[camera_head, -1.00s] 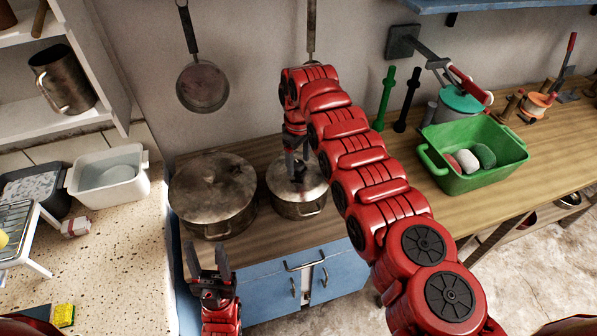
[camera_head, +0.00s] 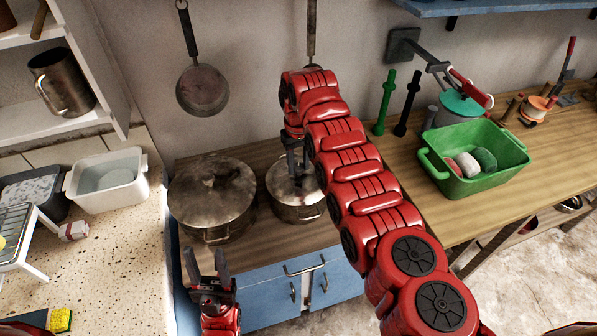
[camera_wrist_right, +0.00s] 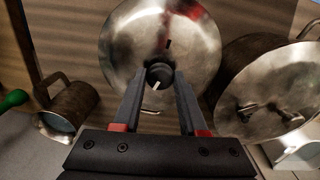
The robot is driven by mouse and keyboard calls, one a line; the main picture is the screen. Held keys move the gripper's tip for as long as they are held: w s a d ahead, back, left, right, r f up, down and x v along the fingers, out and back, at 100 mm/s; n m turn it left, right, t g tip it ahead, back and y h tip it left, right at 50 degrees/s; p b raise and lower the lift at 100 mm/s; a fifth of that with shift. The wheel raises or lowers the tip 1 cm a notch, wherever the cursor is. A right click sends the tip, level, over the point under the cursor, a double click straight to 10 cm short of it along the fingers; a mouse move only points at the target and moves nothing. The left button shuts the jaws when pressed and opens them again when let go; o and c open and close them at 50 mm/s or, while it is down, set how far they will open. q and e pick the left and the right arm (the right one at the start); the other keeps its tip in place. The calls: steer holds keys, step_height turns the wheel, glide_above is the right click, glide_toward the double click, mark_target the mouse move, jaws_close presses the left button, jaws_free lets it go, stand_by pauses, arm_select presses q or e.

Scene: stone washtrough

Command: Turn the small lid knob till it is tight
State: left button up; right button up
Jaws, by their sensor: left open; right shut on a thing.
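A small metal pot (camera_head: 298,211) with a steel lid stands on the wooden counter. The lid (camera_wrist_right: 122,45) fills the upper middle of the right wrist view. Its small dark knob (camera_wrist_right: 158,74) has a white mark pointing down and slightly left. My right gripper (camera_head: 296,172) comes down over the lid from above; in the wrist view its fingers (camera_wrist_right: 160,84) are shut on the knob from both sides. In the head view, the gripper and arm mostly hide the knob. My left gripper (camera_head: 206,262) is open and empty, low in front of the blue cabinet.
A larger lidded pot (camera_head: 212,196) stands close to the left of the small pot. A pan (camera_head: 202,91) hangs on the wall. A metal mug (camera_wrist_right: 68,108) shows in the wrist view.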

steer(key=m+b, duration=0.1)
steer(key=m, duration=0.5)
steer(key=shift+a+f+b, duration=0.1)
steer(key=shift+f+b, duration=0.05)
steer(key=shift+b, duration=0.25)
steer(key=m+b, duration=0.1)
steer(key=m, duration=0.1)
steer(key=shift+m, duration=1)
steer(key=o, duration=1)
